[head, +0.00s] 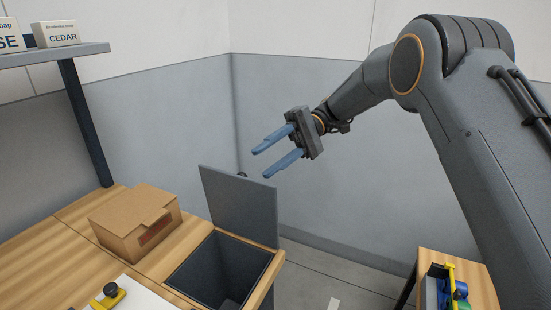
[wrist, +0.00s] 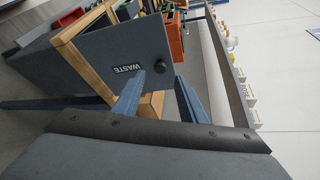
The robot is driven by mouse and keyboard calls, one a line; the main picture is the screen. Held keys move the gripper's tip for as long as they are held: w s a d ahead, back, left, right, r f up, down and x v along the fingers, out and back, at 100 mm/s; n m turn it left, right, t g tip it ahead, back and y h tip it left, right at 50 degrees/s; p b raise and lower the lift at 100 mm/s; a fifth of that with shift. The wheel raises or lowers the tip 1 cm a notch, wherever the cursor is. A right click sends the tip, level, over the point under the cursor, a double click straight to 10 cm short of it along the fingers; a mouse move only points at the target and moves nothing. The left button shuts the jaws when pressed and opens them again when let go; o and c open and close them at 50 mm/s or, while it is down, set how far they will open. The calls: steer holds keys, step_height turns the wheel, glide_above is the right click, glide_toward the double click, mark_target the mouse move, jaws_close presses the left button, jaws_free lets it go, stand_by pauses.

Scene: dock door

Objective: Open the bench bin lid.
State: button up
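The bench bin (head: 206,276) is set into the bench at its right end, and its dark inside shows. Its grey lid (head: 238,208) stands raised, roughly upright, at the back edge of the opening. A small dark knob (head: 242,174) shows at the lid's top edge. In the wrist view the lid (wrist: 105,52) carries the word WASTE, and the knob (wrist: 161,57) sits near one edge. My gripper (head: 260,164) is open and empty, above and just behind the raised lid, apart from it. Its two blue fingers (wrist: 160,92) also show in the wrist view.
A cardboard box (head: 125,222) sits on the wooden bench (head: 45,262) left of the bin. A yellow item with a black knob (head: 108,295) lies at the front. A shelf (head: 50,53) holds soap boxes. A small table (head: 470,276) with coloured items stands at lower right.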

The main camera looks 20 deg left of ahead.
steer(key=p+v, duration=0.2)
steer(key=p, duration=0.6)
steer(key=shift+a+r, duration=0.1)
steer(key=shift+r, duration=0.1)
steer(key=shift+p, duration=0.4)
steer(key=shift+w+d+f+p, duration=0.15)
steer(key=shift+w+d+p, duration=0.05)
steer(key=shift+p, duration=0.45)
